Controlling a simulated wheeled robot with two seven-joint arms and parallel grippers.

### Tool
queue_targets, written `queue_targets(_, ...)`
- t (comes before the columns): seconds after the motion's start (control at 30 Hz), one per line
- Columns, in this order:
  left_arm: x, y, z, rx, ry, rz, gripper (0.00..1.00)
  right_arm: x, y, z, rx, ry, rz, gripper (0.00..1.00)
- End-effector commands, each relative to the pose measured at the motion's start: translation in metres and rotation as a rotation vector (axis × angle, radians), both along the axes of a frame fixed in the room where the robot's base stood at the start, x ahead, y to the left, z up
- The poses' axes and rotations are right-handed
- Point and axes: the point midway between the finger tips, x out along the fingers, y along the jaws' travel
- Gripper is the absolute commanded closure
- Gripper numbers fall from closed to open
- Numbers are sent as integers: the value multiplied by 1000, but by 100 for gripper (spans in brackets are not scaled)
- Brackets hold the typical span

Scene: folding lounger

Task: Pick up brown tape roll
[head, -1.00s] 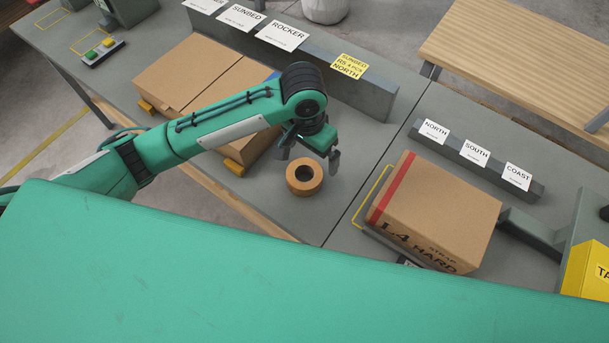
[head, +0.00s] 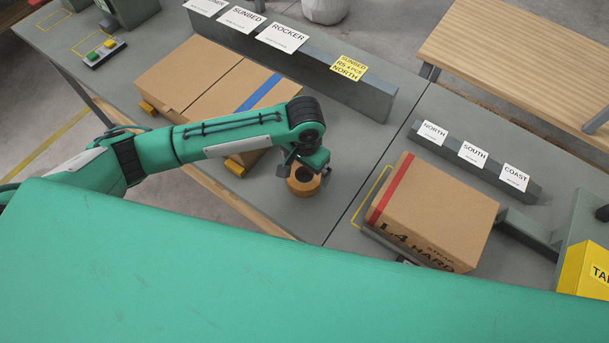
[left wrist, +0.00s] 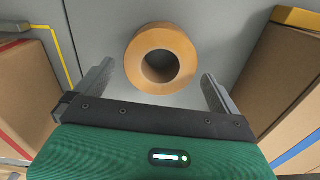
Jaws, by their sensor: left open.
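The brown tape roll (head: 304,187) lies flat on the grey table, its top partly hidden by my left gripper in the head view. In the left wrist view the tape roll (left wrist: 161,59) shows whole, with its dark round hole facing the camera. My left gripper (head: 305,174) is low over the roll, with one finger to each side of it. In the left wrist view the left gripper (left wrist: 155,85) is open and empty, and the roll appears between and just beyond the fingertips. My right gripper is not in view.
A carton with a blue stripe (head: 220,72) lies left of the roll, close to my left arm. A carton with a red stripe (head: 440,208) stands to the right. A grey rail with label cards (head: 300,60) runs behind. Bare table surrounds the roll.

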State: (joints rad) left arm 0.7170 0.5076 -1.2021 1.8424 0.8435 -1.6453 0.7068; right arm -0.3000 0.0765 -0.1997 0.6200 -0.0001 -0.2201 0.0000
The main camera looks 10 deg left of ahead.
Motion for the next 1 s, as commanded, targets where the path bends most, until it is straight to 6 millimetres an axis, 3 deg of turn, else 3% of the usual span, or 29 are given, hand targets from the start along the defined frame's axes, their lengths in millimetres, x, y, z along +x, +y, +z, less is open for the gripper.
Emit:
queue_targets(0.23,-1,1,-34,2,2,0,0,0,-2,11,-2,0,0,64)
queue_targets(0.53,-1,1,-41,1,0,-1,0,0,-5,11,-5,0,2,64)
queue_targets(0.73,-1,1,-40,1,0,-1,39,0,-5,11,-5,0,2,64)
queue_targets(1.0,-1,1,-39,1,0,-1,40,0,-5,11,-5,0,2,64)
